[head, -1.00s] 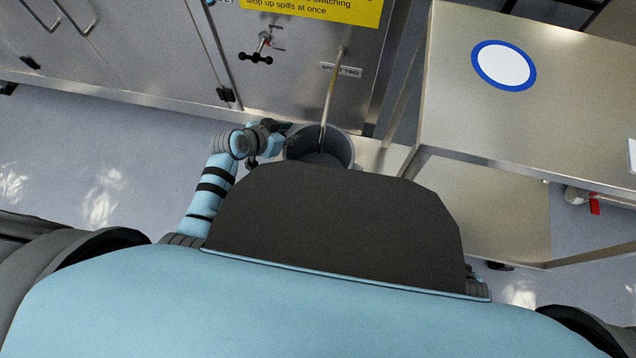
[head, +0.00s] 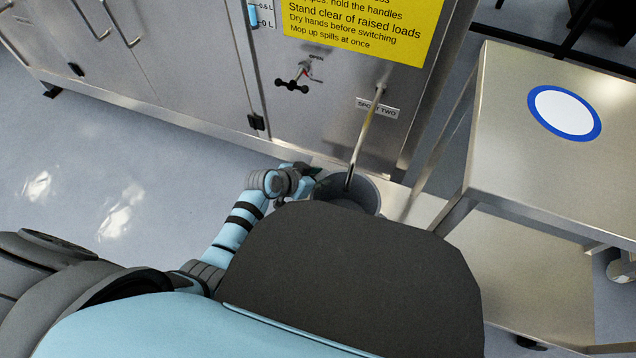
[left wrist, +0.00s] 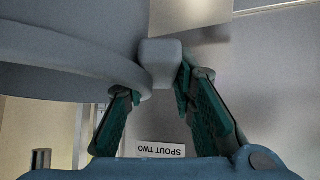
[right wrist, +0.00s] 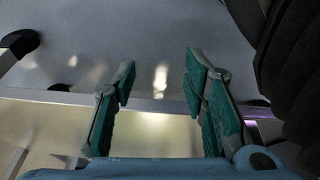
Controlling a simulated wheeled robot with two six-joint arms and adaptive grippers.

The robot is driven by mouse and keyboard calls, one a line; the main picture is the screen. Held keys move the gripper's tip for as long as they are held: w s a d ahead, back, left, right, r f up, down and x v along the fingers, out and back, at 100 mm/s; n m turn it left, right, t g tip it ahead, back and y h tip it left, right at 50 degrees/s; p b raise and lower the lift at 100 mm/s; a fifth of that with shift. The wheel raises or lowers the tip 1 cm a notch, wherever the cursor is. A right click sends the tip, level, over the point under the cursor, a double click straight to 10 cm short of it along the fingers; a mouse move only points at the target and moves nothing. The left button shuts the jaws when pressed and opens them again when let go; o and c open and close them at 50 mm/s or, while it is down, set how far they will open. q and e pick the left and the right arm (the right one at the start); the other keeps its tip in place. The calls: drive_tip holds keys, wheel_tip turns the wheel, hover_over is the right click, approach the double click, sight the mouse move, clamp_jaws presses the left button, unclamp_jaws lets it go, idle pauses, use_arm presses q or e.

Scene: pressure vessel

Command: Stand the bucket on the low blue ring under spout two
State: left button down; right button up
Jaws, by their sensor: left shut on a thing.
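The grey bucket (head: 371,197) is at the foot of the steel cabinet, partly hidden behind my own body. The curved pipe of spout two (head: 366,130) comes down over it, its lower end at the bucket's mouth. My left gripper (head: 306,174) is at the bucket's left side. In the left wrist view, the left gripper (left wrist: 160,82) is shut on a pale tab on the rim of the bucket (left wrist: 60,45). My right gripper (right wrist: 160,80) is open and empty in the right wrist view. No low blue ring shows; whatever is under the bucket is hidden.
A steel table (head: 500,150) stands at the right, with a blue ring with a white centre (head: 565,112) on its top and a lower shelf (head: 520,250). A valve handle (head: 293,84) is on the cabinet left of the spout. The floor at left is clear.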

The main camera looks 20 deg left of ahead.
use_arm(q)
drive_tip(key=shift+f, duration=0.1)
use_arm(e)
drive_tip(key=shift+w+r, duration=0.1)
drive_tip(key=shift+r, duration=0.2)
use_arm(q)
drive_tip(key=c, duration=1.3)
unclamp_jaws()
drive_tip(key=shift+f, duration=0.1)
drive_tip(key=shift+c, duration=0.2)
use_arm(e)
drive_tip(key=shift+r, duration=0.15)
use_arm(q)
drive_tip(key=p+v, duration=0.3)
drive_tip(key=v, duration=0.2)
drive_tip(key=shift+r+p, duration=0.2)
drive_tip(key=shift+p, duration=0.2)
drive_tip(key=p+v, duration=0.3)
drive_tip(key=v, duration=0.3)
drive_tip(key=shift+s+a+r, duration=0.2)
drive_tip(key=shift+s, duration=0.1)
use_arm(e)
drive_tip(key=s+d+f+g, duration=0.1)
drive_tip(key=s+d+f, duration=0.2)
drive_tip(key=s, duration=0.6)
drive_tip(key=shift+f+h, duration=0.3)
drive_tip(key=shift+f, duration=0.2)
drive_tip(key=shift+s, duration=0.1)
